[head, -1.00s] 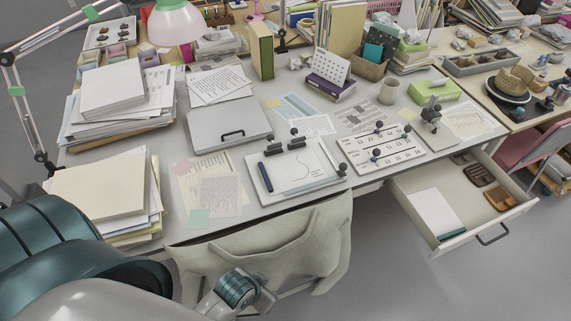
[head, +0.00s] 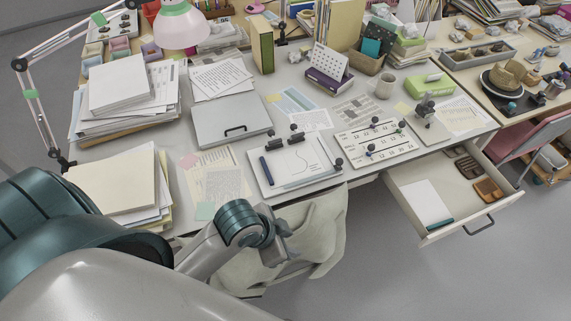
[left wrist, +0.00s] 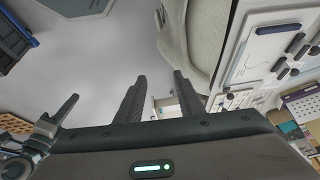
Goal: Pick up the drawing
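The drawing (head: 298,160) is a white sheet with a thin curved line, lying flat on a pale board on the desk. Dark knobbed clips sit at the board's top edge and right side, and a dark blue pen lies at its left. My left gripper (head: 283,243) is in front of the desk edge, below the drawing and near the cloth-covered chair back. In the left wrist view its two dark fingers (left wrist: 158,92) stand apart with nothing between them. A dark finger-like part shows at the left of that view, perhaps my right gripper; its state is unclear.
A pale cloth (head: 315,235) hangs at the desk's front edge. An open drawer (head: 438,232) juts out at the right. A calendar sheet (head: 376,144) with knobs lies right of the drawing, a closed grey laptop-like case (head: 230,122) behind it. Paper stacks (head: 112,185) stand left.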

